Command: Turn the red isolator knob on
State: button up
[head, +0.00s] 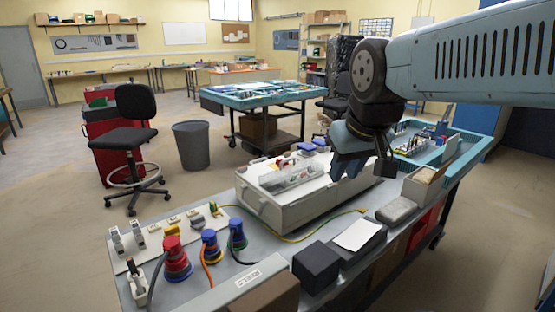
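A large grey enclosure (300,208) stands on the workbench in the head view, with a clear cover on its top. A small red part (281,163) shows at the far left of that top; it may be the isolator knob, but it is too small to make out its setting. My gripper (350,162) hangs above the right part of the enclosure, to the right of the red part and apart from it. Its fingers are dark and seen from a poor angle, so I cannot tell how far apart they are or whether they touch the box.
A red plug (175,262) and two blue plugs (209,246) (237,236) with cables stand at the front left. A black box (316,264), a paper-topped block (358,236) and a parts bin (424,186) lie to the right. A yellow-green wire (318,229) crosses the bench front.

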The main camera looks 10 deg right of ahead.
jog(key=shift+o, duration=1)
jog(key=w+r+n+g, duration=0.1)
jog(key=w+r+n, duration=0.2)
jog(key=w, duration=0.9)
notch_tip(320, 180, up, 2)
jog(key=shift+a+r, duration=0.1)
jog(key=shift+a, duration=0.35)
jog(key=w+f+n+g, duration=0.3)
jog(key=w+n, duration=0.4)
jog(key=w, duration=2.1)
jog(key=w+d+f+n+g, duration=0.1)
jog(key=w+d+f+n, duration=0.15)
jog(key=w+f, duration=0.8)
jog(key=shift+n, duration=0.45)
jog(key=f, duration=0.8)
jog(key=w+f, duration=0.1)
jog(key=f, duration=0.3)
jog(key=shift+a+f, duration=0.1)
jog(key=shift+a, duration=0.3)
jog(key=shift+c, duration=0.3)
grip_shut()
